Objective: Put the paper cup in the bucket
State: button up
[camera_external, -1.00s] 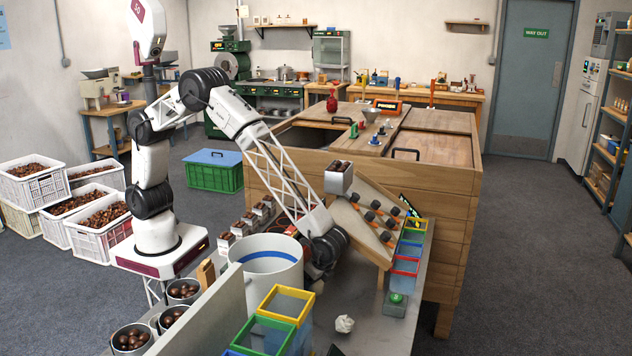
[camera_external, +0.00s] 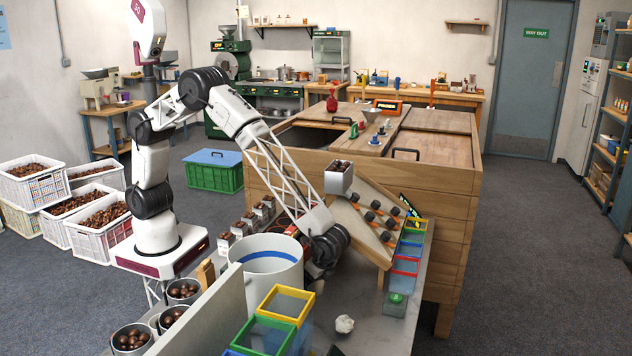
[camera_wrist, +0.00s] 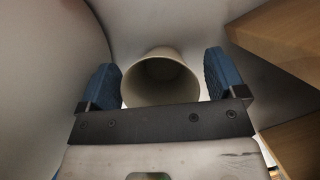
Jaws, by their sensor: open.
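The paper cup (camera_wrist: 160,82) is pale and round. In the wrist view its dark open mouth faces me, and it sits between the two blue finger pads of my gripper (camera_wrist: 164,76). The jaws are open, with the cup between them; I cannot tell whether either pad touches it. The white bucket (camera_external: 283,285) with a blue band inside stands left of my gripper in the external view. A pale curved wall at the left of the wrist view looks like its side. In the external view the cup is hidden behind the bucket and my wrist.
A slanted wooden board (camera_external: 368,222) with dark knobs stands right of my wrist. Coloured-rim bins (camera_external: 286,304) stand in front of the bucket. A crumpled paper ball (camera_external: 345,324) lies on the grey bench. Several cans of chestnuts (camera_external: 183,290) stand at the left.

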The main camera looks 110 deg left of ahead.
jog(key=v, duration=1.1)
jog(key=shift+r, duration=0.2)
jog(key=shift+o, duration=0.2)
send_over(319, 293)
jog(key=shift+w+a+f, duration=0.1)
jog(key=shift+w+f, duration=0.05)
jog(key=shift+f, duration=0.6)
jog(key=shift+w+a+f, duration=0.1)
jog(key=shift+w+f, duration=0.05)
jog(key=shift+f, duration=0.6)
jog(key=shift+w+a+f, duration=0.1)
jog(key=shift+w+f, duration=0.05)
jog(key=shift+f, duration=0.6)
jog(key=shift+f, duration=0.1)
jog(key=shift+x, duration=1.2)
jog(key=shift+s+f, duration=0.1)
